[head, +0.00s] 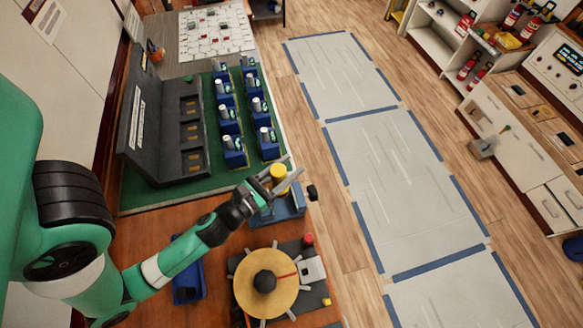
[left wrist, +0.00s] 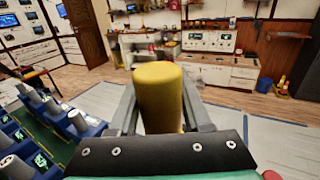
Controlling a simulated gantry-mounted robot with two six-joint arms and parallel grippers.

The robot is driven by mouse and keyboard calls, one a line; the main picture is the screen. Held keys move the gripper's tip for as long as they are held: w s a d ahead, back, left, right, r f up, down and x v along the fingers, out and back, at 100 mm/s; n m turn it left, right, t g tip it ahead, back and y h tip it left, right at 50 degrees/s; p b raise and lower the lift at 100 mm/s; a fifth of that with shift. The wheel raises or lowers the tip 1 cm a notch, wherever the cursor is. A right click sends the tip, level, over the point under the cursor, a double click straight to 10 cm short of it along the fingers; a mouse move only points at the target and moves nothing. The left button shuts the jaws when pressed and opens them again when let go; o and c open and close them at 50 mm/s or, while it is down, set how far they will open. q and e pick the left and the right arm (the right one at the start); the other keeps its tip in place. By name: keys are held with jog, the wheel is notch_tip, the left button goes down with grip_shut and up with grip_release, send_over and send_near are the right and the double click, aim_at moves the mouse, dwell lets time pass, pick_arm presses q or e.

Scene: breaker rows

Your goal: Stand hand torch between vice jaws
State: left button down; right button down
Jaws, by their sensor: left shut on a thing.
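The hand torch, a yellow cylinder (head: 278,172), is between the fingers of my left gripper (head: 279,177) in the head view. My left gripper is shut on it. In the left wrist view the torch (left wrist: 160,97) stands upright, with a grey finger on each side. The blue vice (head: 290,209) is directly below and beside the gripper at the bench's right edge. The gripper and torch hide part of it, so I cannot tell whether the torch is between its jaws or touches it. My right gripper is not in view.
Rows of blue breaker holders (head: 231,121) with grey cylinders stand on a green mat (head: 168,196) behind the arm. An open black case (head: 170,125) is to their left. A round wooden disc (head: 265,284) and a blue tray (head: 187,262) lie in front. Floor to the right is open.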

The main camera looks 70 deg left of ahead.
pick_arm(q)
jog(key=shift+d+f+b, duration=0.15)
jog(key=shift+f+b, duration=1.4)
jog(key=shift+f, duration=0.55)
jog(key=shift+f, duration=0.1)
jog(key=shift+f+b, duration=1.1)
jog(key=shift+b, duration=0.1)
jog(key=shift+f, duration=0.3)
jog(key=shift+f+b, duration=0.95)
jog(key=shift+b, duration=0.3)
jog(key=shift+f, duration=0.3)
